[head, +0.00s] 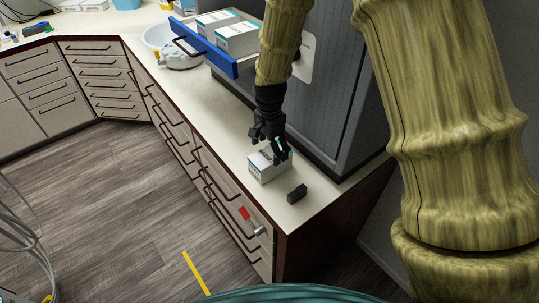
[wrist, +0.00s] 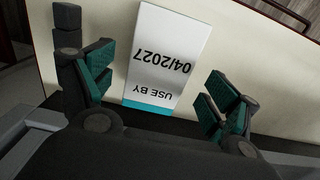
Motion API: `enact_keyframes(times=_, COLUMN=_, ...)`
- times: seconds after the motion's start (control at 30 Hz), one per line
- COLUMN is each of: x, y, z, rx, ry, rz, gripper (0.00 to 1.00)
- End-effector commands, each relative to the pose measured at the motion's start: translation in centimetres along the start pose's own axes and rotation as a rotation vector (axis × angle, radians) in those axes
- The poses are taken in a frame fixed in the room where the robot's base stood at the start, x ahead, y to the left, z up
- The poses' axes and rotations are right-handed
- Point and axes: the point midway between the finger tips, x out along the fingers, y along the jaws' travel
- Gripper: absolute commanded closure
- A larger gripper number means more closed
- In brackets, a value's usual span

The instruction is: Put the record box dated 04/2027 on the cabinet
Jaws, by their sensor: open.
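The record box (head: 264,171) is white with a teal edge and stands on the counter near its front corner. In the wrist view its top label (wrist: 163,65) reads "USE BY 04/2027", upside down. My gripper (head: 270,146) is right above the box, pointing down.
White boxes (head: 237,38) sit in the blue drawer. A small dark block (head: 297,193) lies on the counter right of the record box, near the edge. A white device (head: 180,57) stands farther left. The counter (head: 213,115) between is bare.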

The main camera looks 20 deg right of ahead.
Motion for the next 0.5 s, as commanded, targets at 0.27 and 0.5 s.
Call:
enact_keyframes(times=0.27, x=-3.3, y=-0.1, z=0.0, rx=0.001, ry=0.002, rz=-0.002, gripper=0.12)
enact_keyframes(times=0.5, x=-6.3, y=-0.1, z=-0.1, rx=0.000, ry=0.001, rz=-0.002, gripper=0.12)
